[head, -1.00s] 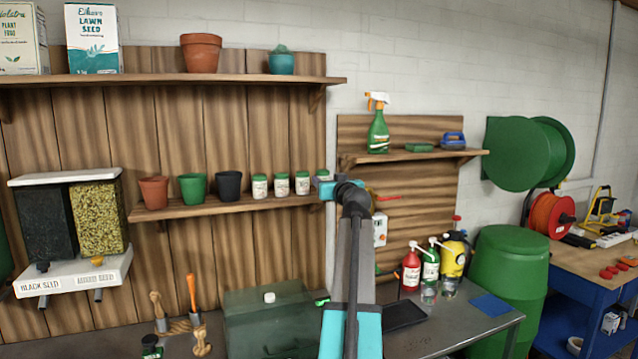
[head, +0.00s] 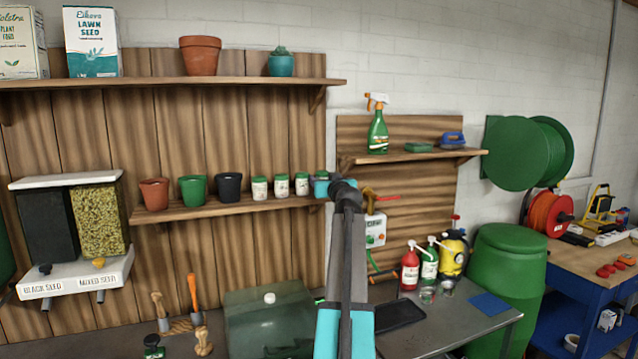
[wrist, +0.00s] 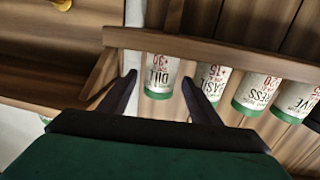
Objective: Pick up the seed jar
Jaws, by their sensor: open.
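Several white seed jars with green lids stand in a row on the lower wooden shelf. In the head view the left (head: 259,188), middle (head: 281,186) and right (head: 302,184) ones show clearly; the rightmost jar is mostly hidden by my gripper (head: 324,187). In the wrist view, which looks upside down, the jar marked DILL (wrist: 160,80) appears between my two open fingers (wrist: 159,78). The jar marked BASIL (wrist: 211,80) is close beside the right finger. The CRESS jar (wrist: 252,92) and another jar (wrist: 298,100) stand farther right. I cannot tell whether the fingers touch any jar.
The lower shelf (head: 245,206) also holds a terracotta pot (head: 154,193), a green pot (head: 193,189) and a black pot (head: 229,187). An upper shelf (head: 230,83) runs above. A seed dispenser (head: 72,285) is at left. The metal bench (head: 455,318) below holds bottles.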

